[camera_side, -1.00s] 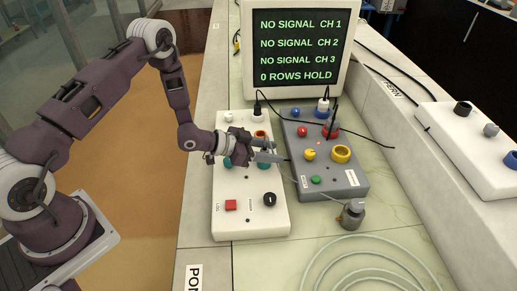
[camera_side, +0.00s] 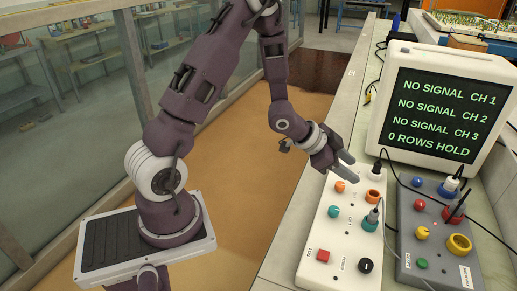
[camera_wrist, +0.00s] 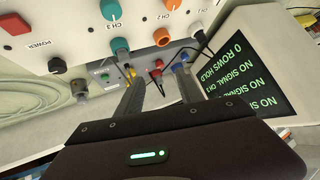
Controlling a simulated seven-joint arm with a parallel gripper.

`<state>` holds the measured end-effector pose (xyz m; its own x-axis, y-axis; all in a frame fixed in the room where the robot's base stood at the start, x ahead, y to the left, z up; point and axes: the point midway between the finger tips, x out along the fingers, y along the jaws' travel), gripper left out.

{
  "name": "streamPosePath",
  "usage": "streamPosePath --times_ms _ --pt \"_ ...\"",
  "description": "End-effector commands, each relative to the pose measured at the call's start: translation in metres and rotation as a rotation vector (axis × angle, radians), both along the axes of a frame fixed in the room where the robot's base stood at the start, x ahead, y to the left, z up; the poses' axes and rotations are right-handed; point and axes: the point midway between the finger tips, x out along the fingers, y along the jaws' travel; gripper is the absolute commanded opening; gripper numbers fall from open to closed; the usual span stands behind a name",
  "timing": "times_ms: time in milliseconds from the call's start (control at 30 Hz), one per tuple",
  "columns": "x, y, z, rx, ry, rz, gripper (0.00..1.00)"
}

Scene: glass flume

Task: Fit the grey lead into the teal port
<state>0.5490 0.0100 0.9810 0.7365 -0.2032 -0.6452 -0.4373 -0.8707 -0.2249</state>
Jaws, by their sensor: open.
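The teal port (camera_side: 369,225) is a ring on the white box, beside a teal knob (camera_side: 333,211). The grey lead's plug (camera_side: 373,215) stands upright in or on it, its thin cable running off toward the lower right. I cannot tell how deep it sits. In the wrist view the plug (camera_wrist: 125,57) also shows at the teal port (camera_wrist: 120,44), under the CH 3 label. My gripper (camera_side: 350,168) is open and empty, above the far end of the white box and apart from the plug.
The orange port (camera_side: 374,196) and a black plug (camera_side: 377,167) lie near my gripper. A grey box (camera_side: 440,225) with coloured ports and black leads stands to the right. The monitor (camera_side: 440,108) reads NO SIGNAL for CH 1, CH 2 and CH 3, and 0 ROWS HOLD.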

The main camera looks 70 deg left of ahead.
Motion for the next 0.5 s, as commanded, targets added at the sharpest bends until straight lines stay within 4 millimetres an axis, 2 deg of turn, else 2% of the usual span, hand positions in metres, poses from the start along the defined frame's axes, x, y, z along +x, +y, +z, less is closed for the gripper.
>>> streamPosePath --times_ms 33,67,133,167,233,300,400,500 --pt "-0.003 0.006 0.034 0.065 0.007 0.058 0.44" --pt "-0.010 0.011 0.052 0.095 0.024 0.105 0.44" --pt "-0.036 0.016 0.093 0.136 0.066 0.218 0.44" --pt "-0.051 0.017 0.110 0.140 0.083 0.268 0.44" --pt "-0.095 0.011 0.143 0.120 0.133 0.372 0.44" --pt "-0.146 -0.002 0.165 0.066 0.191 0.449 0.44" --pt "-0.214 -0.026 0.178 -0.028 0.279 0.500 0.44" --pt "-0.263 -0.045 0.180 -0.100 0.350 0.504 0.44"
